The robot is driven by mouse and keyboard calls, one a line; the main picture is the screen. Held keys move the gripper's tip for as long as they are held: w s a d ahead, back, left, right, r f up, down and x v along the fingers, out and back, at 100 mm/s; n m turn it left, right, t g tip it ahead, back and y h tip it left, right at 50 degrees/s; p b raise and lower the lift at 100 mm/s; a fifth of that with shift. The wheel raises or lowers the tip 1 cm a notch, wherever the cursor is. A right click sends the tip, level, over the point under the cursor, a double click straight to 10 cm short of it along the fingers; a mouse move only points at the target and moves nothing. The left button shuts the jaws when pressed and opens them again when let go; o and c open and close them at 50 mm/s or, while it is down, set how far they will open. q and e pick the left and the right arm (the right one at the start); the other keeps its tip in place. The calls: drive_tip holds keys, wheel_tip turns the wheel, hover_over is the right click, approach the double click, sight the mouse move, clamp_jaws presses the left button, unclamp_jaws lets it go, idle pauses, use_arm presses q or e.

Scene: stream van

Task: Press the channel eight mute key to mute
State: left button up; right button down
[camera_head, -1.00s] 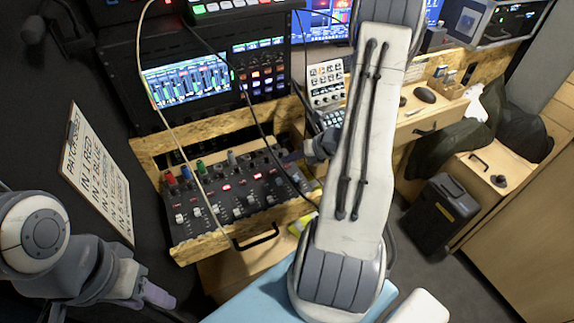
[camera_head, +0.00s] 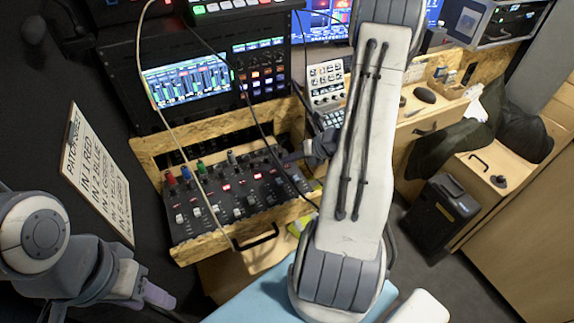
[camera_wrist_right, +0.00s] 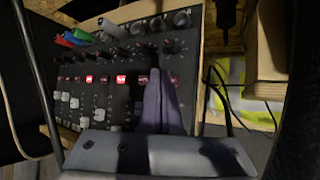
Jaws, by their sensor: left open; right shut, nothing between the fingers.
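The audio mixer (camera_head: 215,222) is a dark panel in a wooden drawer frame, with knobs, faders and a row of small keys. Several keys glow red, one lit key (camera_head: 227,187) near its middle. In the right wrist view the mixer (camera_wrist_right: 125,50) fills the left and centre. My right gripper (camera_head: 286,158) is shut and empty over the mixer's right end. In the wrist view its purple-grey fingertips (camera_wrist_right: 155,75) overlap the key row at the right-hand channels, hiding part of it. Contact and key labels cannot be told. My left gripper (camera_head: 158,296) is open, low at left, away from the mixer.
Cables (camera_head: 203,190) hang across the mixer. A patch notice board (camera_head: 97,180) leans at left. A drawer handle (camera_head: 257,240) sits below the mixer. A rack with a lit screen (camera_head: 185,82) stands behind. My right arm covers much of the middle.

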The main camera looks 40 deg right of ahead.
idle(0.4)
drive_tip(key=shift+f+b, duration=0.4)
drive_tip(key=shift+f, duration=0.05)
drive_tip(key=shift+f, duration=0.25)
idle(0.4)
drive_tip(key=shift+r+p, duration=0.4)
drive_tip(key=shift+r, duration=0.35)
wheel_tip(320, 180, up, 6)
drive_tip(key=p, duration=0.5)
